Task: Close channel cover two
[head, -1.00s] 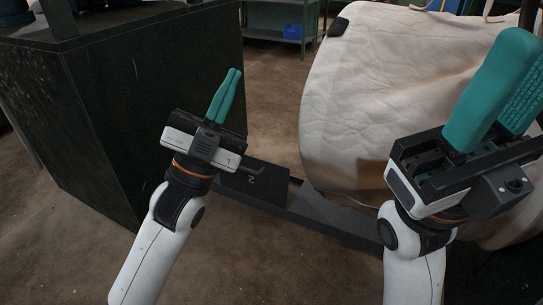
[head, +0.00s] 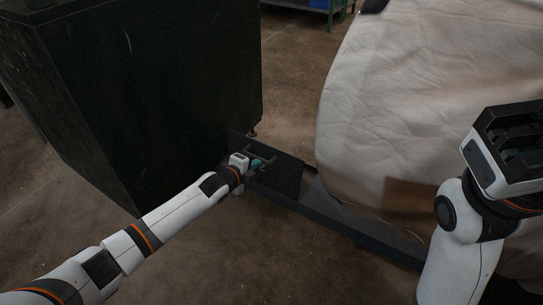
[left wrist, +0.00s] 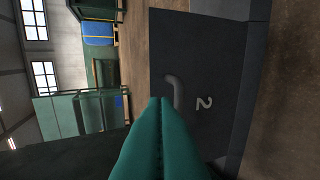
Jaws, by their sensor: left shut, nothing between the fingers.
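My left gripper (head: 258,163) is at the cover's left part in the head view. In the left wrist view its teal fingers (left wrist: 161,102) are shut and empty, with their tips beside the handle; contact cannot be told. My right gripper (head: 508,145) is at the right edge, its fingers not visible.
A large black cabinet (head: 150,90) stands at the left, close beside my left arm. The bulk bag (head: 420,100) hangs at the right, close above the channel. Bare floor (head: 292,85) lies between them. Green shelving (left wrist: 75,115) shows in the left wrist view.

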